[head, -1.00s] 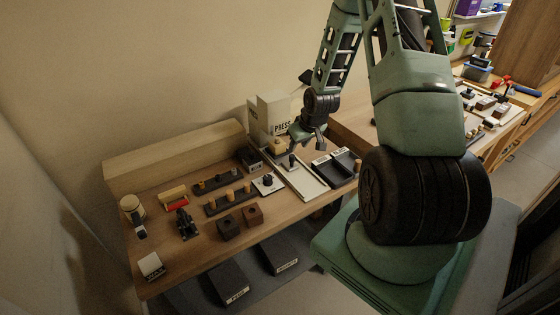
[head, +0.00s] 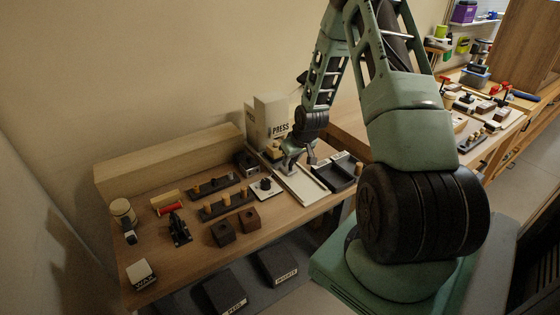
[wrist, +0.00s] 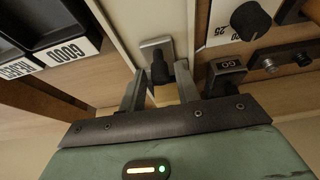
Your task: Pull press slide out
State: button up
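The press slide's white track (head: 300,187) lies on the bench in front of the white box marked PRESS (head: 275,118). In the wrist view the pale track (wrist: 124,22) runs up the picture, with a grey metal plate and an upright black knob (wrist: 160,72) at its near end. My gripper (wrist: 160,85) is open, with one finger on each side of the knob's line. I see gaps beside the knob and cannot tell any contact. In the head view my gripper (head: 290,163) is low over the track's back end and hides the knob.
Black trays (head: 338,170), one labelled GOOD (wrist: 68,52), stand right of the track. A white dial plate (head: 265,188) and a small GO box (head: 246,160) are close on its left. Peg racks (head: 228,205) and brown blocks (head: 223,233) stand further left.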

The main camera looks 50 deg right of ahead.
jog(key=c, duration=0.4)
jog(key=shift+s+a+r+g+p, duration=0.1)
jog(key=shift+s+a+g+p, duration=0.15)
jog(key=shift+s+g+p, duration=0.4)
jog(key=shift+s+a+g+p, duration=0.15)
jog(key=shift+s+p, duration=0.15)
jog(key=shift+s, duration=0.25)
jog(key=shift+s+a+g+p, duration=0.1)
jog(key=shift+s+p, duration=0.2)
jog(key=shift+s, duration=0.25)
jog(key=shift+s, duration=0.1)
jog(key=shift+s+a+g+y+p, duration=0.25)
jog(key=shift+s+g+p, duration=0.35)
jog(key=shift+s, duration=0.2)
jog(key=shift+s+a+g+y+p, duration=0.1)
jog(key=shift+s+g+y+p, duration=0.15)
jog(key=shift+s+g+p, duration=0.45)
jog(key=shift+s, duration=0.1)
